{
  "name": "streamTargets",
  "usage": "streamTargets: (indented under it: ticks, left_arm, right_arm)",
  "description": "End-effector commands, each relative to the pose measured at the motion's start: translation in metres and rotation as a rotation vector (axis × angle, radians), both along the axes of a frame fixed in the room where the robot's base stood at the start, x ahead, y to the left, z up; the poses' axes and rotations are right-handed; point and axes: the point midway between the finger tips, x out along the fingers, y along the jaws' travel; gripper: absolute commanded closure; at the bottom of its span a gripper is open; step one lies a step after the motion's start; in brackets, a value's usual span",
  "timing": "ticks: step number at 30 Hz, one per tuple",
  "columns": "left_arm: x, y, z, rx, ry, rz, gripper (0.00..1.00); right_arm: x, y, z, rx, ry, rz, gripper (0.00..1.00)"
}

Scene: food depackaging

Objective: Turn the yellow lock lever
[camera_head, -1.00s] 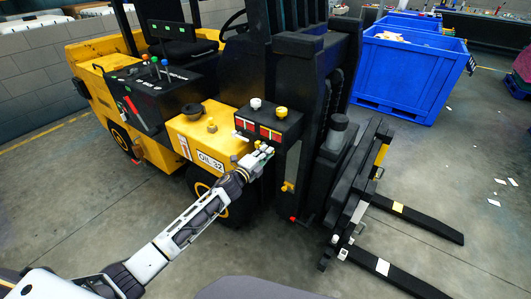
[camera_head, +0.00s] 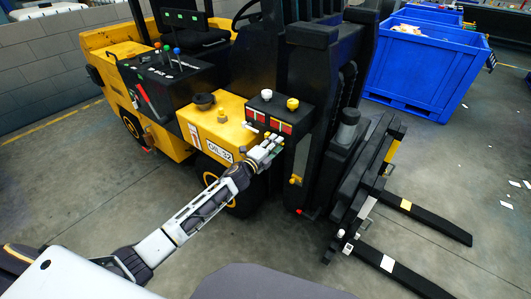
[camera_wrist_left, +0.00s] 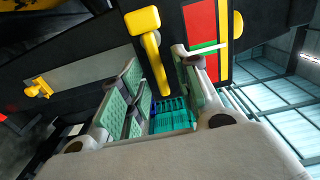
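The yellow lock lever (camera_wrist_left: 151,50) shows in the left wrist view, mounted on a dark panel with its handle pointing down between my gripper's green-padded fingers. My left gripper (camera_wrist_left: 158,85) is open around the lever's handle, with a gap visible on both sides. In the head view my left gripper (camera_head: 273,145) is at the front of the forklift's control box (camera_head: 280,113), just below its red panels. I cannot make out the lever there; the gripper appears to cover it. My right gripper is not in view.
A white lever (camera_wrist_left: 206,48) crosses the red and green panel beside the right finger. A smaller yellow handle (camera_wrist_left: 38,88) sits at left. The yellow and black forklift (camera_head: 222,128) has forks (camera_head: 425,215) low at right. A blue bin (camera_head: 425,60) stands behind.

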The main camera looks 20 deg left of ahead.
Motion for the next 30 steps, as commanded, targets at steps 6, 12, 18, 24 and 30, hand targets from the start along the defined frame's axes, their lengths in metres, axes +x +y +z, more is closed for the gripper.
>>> streamTargets:
  ticks: [6,12,18,24,30]
  left_arm:
    - [-0.010,0.004,-0.001,0.000,0.001,0.000,0.68]
    - [-0.025,0.009,-0.001,0.001,0.002,0.001,0.68]
    - [-0.040,0.015,-0.001,0.001,0.002,0.000,0.68]
    - [-0.056,0.020,-0.001,0.001,0.002,0.000,0.68]
    - [-0.071,0.026,-0.001,0.000,0.002,0.001,0.68]
  right_arm:
    - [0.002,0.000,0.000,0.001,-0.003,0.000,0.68]
    - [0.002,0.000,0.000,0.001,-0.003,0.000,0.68]
    - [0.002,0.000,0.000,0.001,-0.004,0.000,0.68]
    - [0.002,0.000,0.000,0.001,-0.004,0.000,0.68]
    - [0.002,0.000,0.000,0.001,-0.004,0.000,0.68]
